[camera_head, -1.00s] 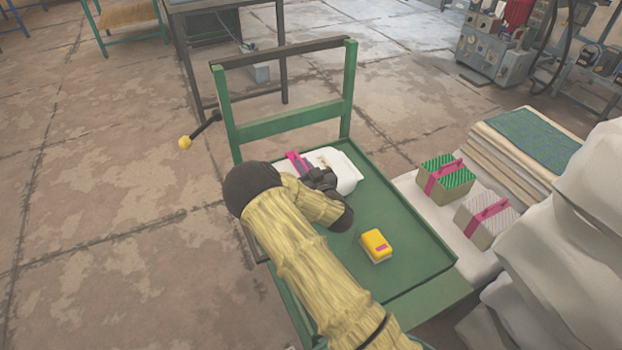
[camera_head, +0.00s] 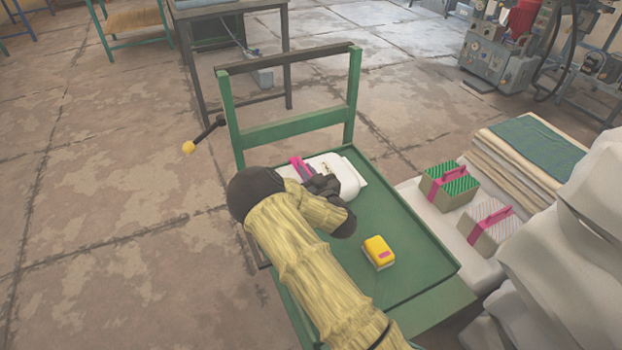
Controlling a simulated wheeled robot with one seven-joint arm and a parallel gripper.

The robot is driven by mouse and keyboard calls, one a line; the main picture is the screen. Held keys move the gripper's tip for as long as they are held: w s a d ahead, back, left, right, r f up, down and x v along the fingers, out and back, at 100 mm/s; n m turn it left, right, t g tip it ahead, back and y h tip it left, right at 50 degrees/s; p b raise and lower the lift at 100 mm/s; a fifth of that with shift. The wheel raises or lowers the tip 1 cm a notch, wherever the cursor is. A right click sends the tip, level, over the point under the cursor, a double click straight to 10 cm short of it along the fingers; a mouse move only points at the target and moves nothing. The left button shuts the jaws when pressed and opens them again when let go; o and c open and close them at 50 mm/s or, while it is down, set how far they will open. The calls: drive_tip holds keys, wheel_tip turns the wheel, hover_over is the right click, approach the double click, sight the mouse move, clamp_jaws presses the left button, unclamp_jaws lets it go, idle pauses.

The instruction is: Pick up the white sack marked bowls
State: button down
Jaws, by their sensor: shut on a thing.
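A white sack (camera_head: 347,172) with a pink strap or handle (camera_head: 300,167) lies at the far end of the green cart's tray (camera_head: 408,262). My gripper (camera_head: 318,180) is at the sack, shut on it. My wrist and sleeved arm come in from the front and hide part of the sack and the fingertips. Any marking on the sack is too small to read. I cannot tell whether the sack is clear of the tray.
A yellow box (camera_head: 379,252) sits on the tray, right of my arm. The cart's upright green frame (camera_head: 290,128) stands behind the sack. A green-striped box (camera_head: 447,185) and a pale striped box (camera_head: 488,222) with pink handles sit right of the cart, near white sacks (camera_head: 565,250).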

wheel_tip(320, 180, up, 10)
drive_tip(key=p, duration=0.3)
drive_tip(key=shift+r, duration=0.1)
drive_tip(key=shift+r, duration=0.1)
idle(0.6)
drive_tip(key=s+d+r+m+h+p, duration=0.1)
drive_tip(key=s+d+r+p, duration=0.3)
drive_tip(key=r+p, duration=0.5)
drive_tip(key=s+d+r+m+t+h+p, duration=0.1)
drive_tip(key=r+p, duration=0.8)
drive_tip(key=p, duration=1.3)
drive_tip(key=s+d+r+m+h+p, duration=0.2)
drive_tip(key=s+d+r+h+p, duration=0.3)
drive_tip(key=p, duration=1)
drive_tip(key=s+d+r, duration=0.3)
drive_tip(key=r, duration=0.1)
drive_tip(key=shift+d+r+m, duration=0.25)
drive_tip(key=shift+r+m, duration=0.05)
drive_tip(key=shift+d, duration=0.1)
